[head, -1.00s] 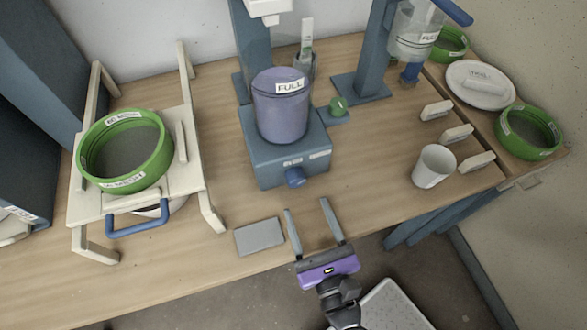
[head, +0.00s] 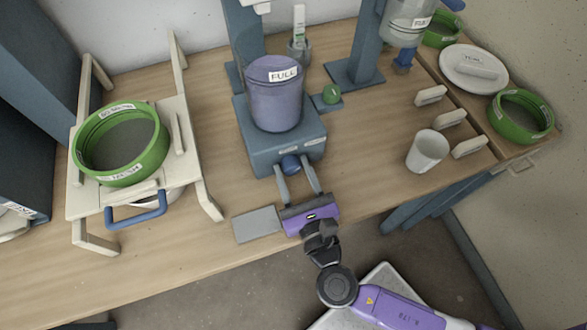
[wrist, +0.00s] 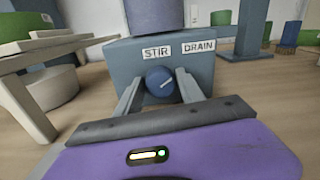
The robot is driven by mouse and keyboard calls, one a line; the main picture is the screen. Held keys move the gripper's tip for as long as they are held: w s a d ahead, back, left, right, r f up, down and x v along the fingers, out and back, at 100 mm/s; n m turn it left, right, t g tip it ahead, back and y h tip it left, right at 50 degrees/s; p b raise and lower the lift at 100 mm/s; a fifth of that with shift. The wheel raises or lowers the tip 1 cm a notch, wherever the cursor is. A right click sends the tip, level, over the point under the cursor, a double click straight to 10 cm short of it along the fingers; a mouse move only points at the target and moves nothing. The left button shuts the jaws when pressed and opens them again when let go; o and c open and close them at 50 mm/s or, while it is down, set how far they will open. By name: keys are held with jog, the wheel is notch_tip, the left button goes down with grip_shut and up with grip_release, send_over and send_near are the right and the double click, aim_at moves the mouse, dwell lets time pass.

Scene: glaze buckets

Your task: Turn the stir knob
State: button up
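The stir knob (head: 290,165) is a round dark blue knob on the front of a blue-grey base. In the wrist view the knob (wrist: 160,81) sits under the label STIR (wrist: 156,51), and a light mark on its face runs at a slant. My gripper (head: 298,168) is open, with one finger on each side of the knob. In the wrist view the gripper fingers (wrist: 158,88) show gaps to the knob; I cannot tell how far the tips reach along it.
A purple-grey bucket (head: 276,100) marked FULL stands on the base (head: 262,150). A DRAIN label (wrist: 199,46) is right of STIR. A flat grey plate (head: 256,224) lies left of my gripper. A white cup (head: 427,152) stands right. A wooden stand with a green sieve (head: 121,180) is left.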

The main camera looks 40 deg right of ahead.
grip_shut()
jog(key=shift+m, duration=0.4)
jog(key=m+b, duration=0.1)
jog(key=m, duration=0.2)
jog(key=shift+f+m, duration=0.1)
jog(key=shift+m, duration=0.2)
jog(key=shift+s+m+b, duration=0.1)
jog(key=shift+m+b, duration=0.85)
jog(key=shift+m, duration=0.55)
jog(key=shift+m, duration=0.3)
jog(key=shift+o, duration=2.1)
grip_release()
